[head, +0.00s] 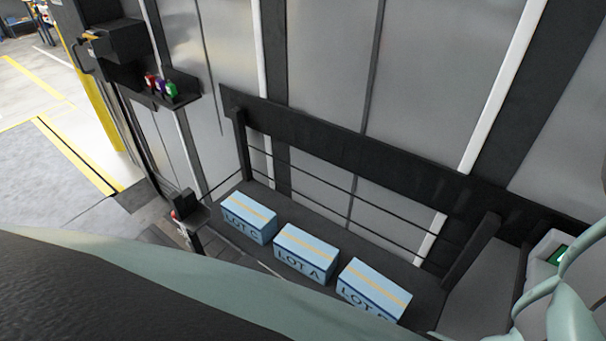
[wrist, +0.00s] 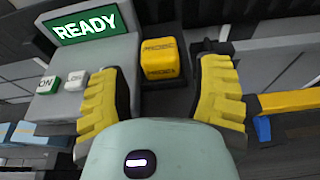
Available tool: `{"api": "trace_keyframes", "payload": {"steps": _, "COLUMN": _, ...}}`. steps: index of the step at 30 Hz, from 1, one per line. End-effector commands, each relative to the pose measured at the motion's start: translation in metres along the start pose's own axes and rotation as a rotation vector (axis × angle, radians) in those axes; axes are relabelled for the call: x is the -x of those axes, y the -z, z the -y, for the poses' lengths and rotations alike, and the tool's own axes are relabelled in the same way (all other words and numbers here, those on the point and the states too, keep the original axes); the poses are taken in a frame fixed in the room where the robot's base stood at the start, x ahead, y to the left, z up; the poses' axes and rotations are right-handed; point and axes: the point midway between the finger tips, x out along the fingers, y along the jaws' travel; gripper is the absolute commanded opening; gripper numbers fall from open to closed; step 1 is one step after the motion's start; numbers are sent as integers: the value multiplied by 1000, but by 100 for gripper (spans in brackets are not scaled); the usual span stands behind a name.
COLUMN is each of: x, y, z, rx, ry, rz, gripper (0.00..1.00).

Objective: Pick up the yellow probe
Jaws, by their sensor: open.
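The yellow probe (wrist: 162,62) shows in the wrist view as a block with dark lettering that reads "PROBE" on its faces. It sits beside a grey console, on a dark surface. My gripper (wrist: 163,85) is open, with one yellow-padded finger at the left and one at the right. The probe lies beyond and between the fingers, with a gap visible on each side. I cannot tell how far ahead of the fingertips it is. The probe does not show in the head view.
A yellow bar (wrist: 288,102) with a blue part is at the right. In the head view, three blue lot boxes (head: 305,254) stand on a dark shelf; small coloured items sit on a bracket (head: 183,97).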

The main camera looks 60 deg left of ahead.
Motion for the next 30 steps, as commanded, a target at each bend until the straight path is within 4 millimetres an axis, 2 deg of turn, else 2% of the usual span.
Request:
{"api": "trace_keyframes", "payload": {"steps": 8, "x": -17, "y": -2, "z": -2, "rx": -1, "ry": -5, "rz": -1, "gripper": 64}}
{"api": "trace_keyframes", "payload": {"steps": 20, "x": -59, "y": -1, "z": -3, "rx": 1, "ry": -7, "rz": 0, "gripper": 64}}
{"api": "trace_keyframes", "payload": {"steps": 29, "x": -63, "y": 2, "z": -4, "rx": 0, "ry": -7, "rz": -2, "gripper": 64}}
{"api": "trace_keyframes", "payload": {"steps": 30, "x": -63, "y": 2, "z": -4, "rx": 0, "ry": -7, "rz": -2, "gripper": 67}}
